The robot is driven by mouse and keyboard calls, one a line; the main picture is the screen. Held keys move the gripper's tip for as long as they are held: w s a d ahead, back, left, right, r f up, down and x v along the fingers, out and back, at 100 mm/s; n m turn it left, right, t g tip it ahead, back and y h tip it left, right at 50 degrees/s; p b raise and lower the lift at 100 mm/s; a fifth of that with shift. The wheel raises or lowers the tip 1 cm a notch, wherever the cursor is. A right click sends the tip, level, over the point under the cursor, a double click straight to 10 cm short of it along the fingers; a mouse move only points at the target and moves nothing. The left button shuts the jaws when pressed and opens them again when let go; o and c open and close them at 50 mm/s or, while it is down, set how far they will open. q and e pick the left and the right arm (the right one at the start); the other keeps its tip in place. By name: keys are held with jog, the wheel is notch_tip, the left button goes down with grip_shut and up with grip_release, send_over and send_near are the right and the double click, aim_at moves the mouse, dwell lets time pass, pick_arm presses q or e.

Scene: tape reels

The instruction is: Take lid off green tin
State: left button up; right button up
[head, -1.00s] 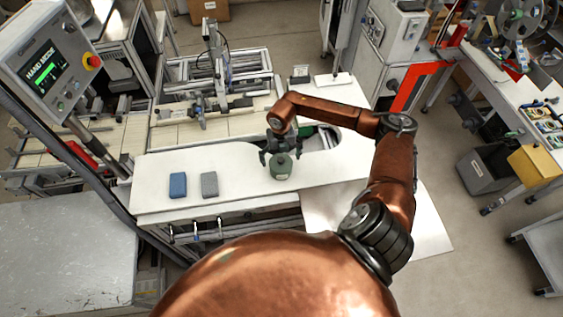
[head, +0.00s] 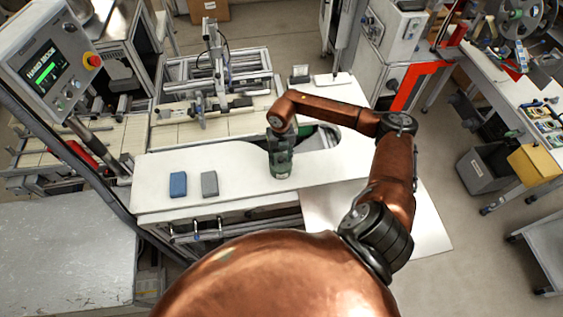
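The green tin (head: 281,172) stands upright on the white worktop (head: 237,164), near its front edge. My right gripper (head: 281,158) comes down over the tin from above. Its fingers are drawn in and look closed on the lid at the top of the tin. The fingers hide most of the lid, so the seam between lid and body cannot be made out. The lower body of the tin shows below the fingertips. My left gripper is not in view.
A blue block (head: 178,185) and a grey block (head: 209,184) lie on the worktop left of the tin. An oblong opening with green inside lies behind and right of the tin. A control panel (head: 50,70) rises at the left. The worktop between the blocks and the tin is clear.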

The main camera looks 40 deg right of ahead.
jog(key=shift+s+a+f, duration=0.15)
jog(key=shift+s+f, duration=0.2)
jog(key=shift+f, duration=0.15)
grip_shut()
jog(key=shift+w+r+b, duration=0.2)
jog(key=shift+r+b, duration=0.3)
notch_tip(320, 180, up, 3)
jog(key=shift+s+f+b, duration=0.1)
jog(key=shift+f+b, duration=0.05)
jog(key=shift+b, duration=0.5)
jog(key=s+a+r+b, duration=0.4)
jog(key=s+a+r, duration=0.5)
jog(key=s, duration=0.1)
jog(key=shift+r, duration=0.35)
